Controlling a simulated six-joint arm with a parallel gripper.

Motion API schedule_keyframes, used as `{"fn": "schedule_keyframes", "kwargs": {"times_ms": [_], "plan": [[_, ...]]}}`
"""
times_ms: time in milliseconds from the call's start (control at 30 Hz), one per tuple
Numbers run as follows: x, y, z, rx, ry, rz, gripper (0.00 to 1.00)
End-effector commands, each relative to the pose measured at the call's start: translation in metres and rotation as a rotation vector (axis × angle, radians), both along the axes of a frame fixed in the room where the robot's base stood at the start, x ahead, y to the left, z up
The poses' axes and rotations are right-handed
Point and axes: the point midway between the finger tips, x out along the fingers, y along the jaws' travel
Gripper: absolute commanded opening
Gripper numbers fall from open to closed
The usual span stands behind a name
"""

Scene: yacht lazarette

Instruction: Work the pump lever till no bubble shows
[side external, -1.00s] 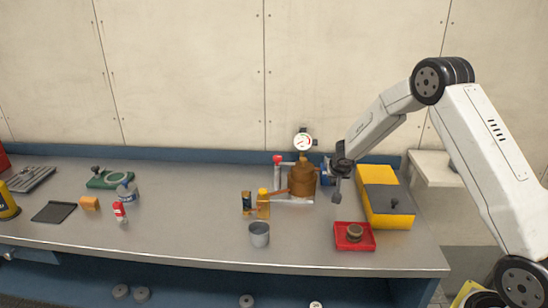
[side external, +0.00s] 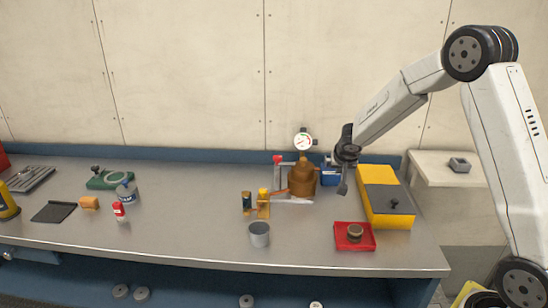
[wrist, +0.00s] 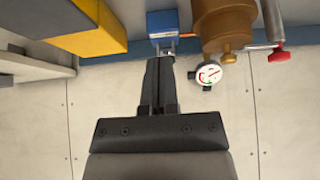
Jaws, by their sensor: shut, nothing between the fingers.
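The pump is a copper-brown body (side external: 302,180) with a round white gauge (side external: 303,142) on top; it also shows in the wrist view (wrist: 222,22). A grey rod with a red knob (side external: 278,159) stands at its left; the knob also shows in the wrist view (wrist: 279,56). I cannot tell whether this is the lever. No bubble can be made out. My gripper (side external: 343,188) is right of the pump, apart from it. In the wrist view its fingers (wrist: 158,62) are together and empty, pointing toward a small blue box (wrist: 161,24).
A yellow box with a dark top (side external: 386,200) stands right of my gripper. A red tray (side external: 345,243) with a round brown piece and a grey cup (side external: 259,234) sit in front. Small bottles (side external: 263,203) stand close left of the pump.

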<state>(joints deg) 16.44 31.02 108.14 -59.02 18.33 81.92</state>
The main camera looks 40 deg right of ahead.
Motion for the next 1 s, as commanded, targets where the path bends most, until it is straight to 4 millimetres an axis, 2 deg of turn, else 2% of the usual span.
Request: {"fn": "schedule_keyframes", "kwargs": {"times_ms": [400,1000], "plan": [[-0.025,0.026,0.024,-0.001,-0.002,0.001,0.00],[-0.029,0.029,0.028,0.000,-0.001,0.001,0.00]]}}
